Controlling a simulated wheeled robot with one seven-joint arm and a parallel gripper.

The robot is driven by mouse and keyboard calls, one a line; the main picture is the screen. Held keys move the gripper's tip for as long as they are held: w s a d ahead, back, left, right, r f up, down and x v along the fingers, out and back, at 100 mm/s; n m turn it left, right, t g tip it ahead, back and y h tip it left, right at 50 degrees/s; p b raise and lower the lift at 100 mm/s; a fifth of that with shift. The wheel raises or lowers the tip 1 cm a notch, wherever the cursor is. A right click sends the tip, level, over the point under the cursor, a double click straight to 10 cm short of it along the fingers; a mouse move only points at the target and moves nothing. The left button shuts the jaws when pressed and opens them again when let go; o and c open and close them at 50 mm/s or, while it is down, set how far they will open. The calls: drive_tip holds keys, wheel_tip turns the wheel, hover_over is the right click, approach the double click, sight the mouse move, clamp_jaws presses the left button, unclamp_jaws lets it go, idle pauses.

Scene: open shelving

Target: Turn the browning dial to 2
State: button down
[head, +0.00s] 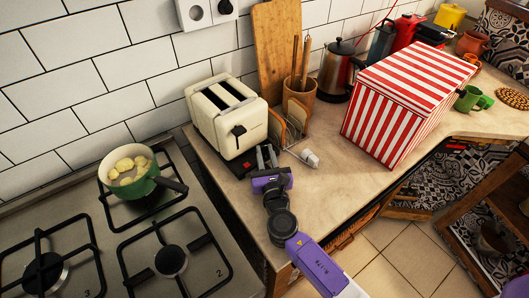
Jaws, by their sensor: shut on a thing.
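The cream toaster (223,111) stands on the counter against the tiled wall, with two slots on top and a black lever (238,132) on its front. A small red part (246,165) shows low on its dark base. My gripper (266,153) is at the lower right of the toaster's front, its fingers close together at the toaster's base. It is shut on what appears to be the browning dial, which the fingers hide. The dial's numbers and pointer are too small or hidden to read.
A toast rack with bread (294,123) and a small white object (310,157) are right of my gripper. A red-striped box (408,100) stands farther right. The stove with a green pot (137,184) is left. The counter front is clear.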

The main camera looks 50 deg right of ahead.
drive_tip(key=c, duration=1.5)
unclamp_jaws()
drive_tip(key=b+v, duration=0.1)
drive_tip(key=v, duration=0.7)
